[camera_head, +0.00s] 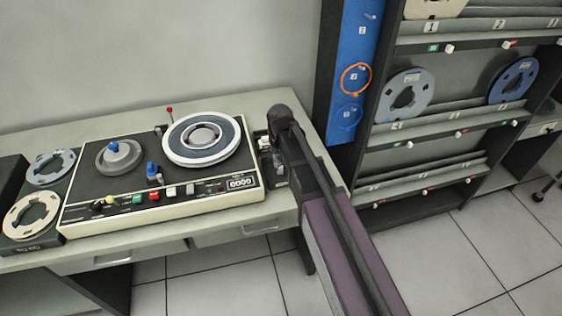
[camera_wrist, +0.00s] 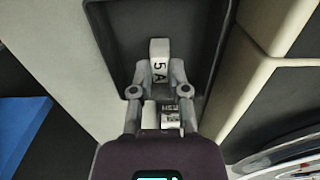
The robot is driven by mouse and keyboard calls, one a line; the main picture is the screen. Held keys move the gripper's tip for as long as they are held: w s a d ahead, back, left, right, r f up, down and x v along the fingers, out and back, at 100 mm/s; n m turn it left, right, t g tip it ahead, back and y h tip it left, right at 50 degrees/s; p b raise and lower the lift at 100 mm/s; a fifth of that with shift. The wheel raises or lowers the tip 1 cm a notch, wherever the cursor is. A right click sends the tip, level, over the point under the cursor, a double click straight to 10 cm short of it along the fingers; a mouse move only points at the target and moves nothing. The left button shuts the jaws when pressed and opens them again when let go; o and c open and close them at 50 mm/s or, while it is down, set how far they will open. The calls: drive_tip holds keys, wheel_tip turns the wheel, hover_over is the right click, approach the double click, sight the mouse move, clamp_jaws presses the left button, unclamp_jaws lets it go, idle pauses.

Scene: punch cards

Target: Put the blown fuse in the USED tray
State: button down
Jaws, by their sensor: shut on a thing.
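A pale block marked "5 A" (camera_wrist: 159,52), which I take for the fuse, shows in the wrist view. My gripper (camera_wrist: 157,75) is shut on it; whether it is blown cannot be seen. Its far end lies over a dark shallow tray (camera_wrist: 198,25) with a raised rim; I cannot tell whether it touches the floor. A small light piece with lettering (camera_wrist: 171,118) shows between the finger bases, partly hidden. No USED label is readable. In the head view my gripper (camera_head: 272,165) is at the desk's right end, mostly hidden by my arm.
The tape machine (camera_head: 85,180) stands close to the left of my gripper, with a large reel (camera_head: 201,138) on top. Loose reels lie at the desk's (camera_head: 265,103) far left. A dark reel rack (camera_head: 425,150) and blue panel (camera_head: 346,70) stand to the right.

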sight(280, 164)
drive_tip(key=shift+f, duration=0.2)
drive_tip(key=c, duration=0.5)
unclamp_jaws()
drive_tip(key=shift+c, duration=0.2)
drive_tip(key=shift+c, duration=0.9)
drive_tip(key=shift+r, duration=0.15)
drive_tip(key=shift+r+p, duration=3.9)
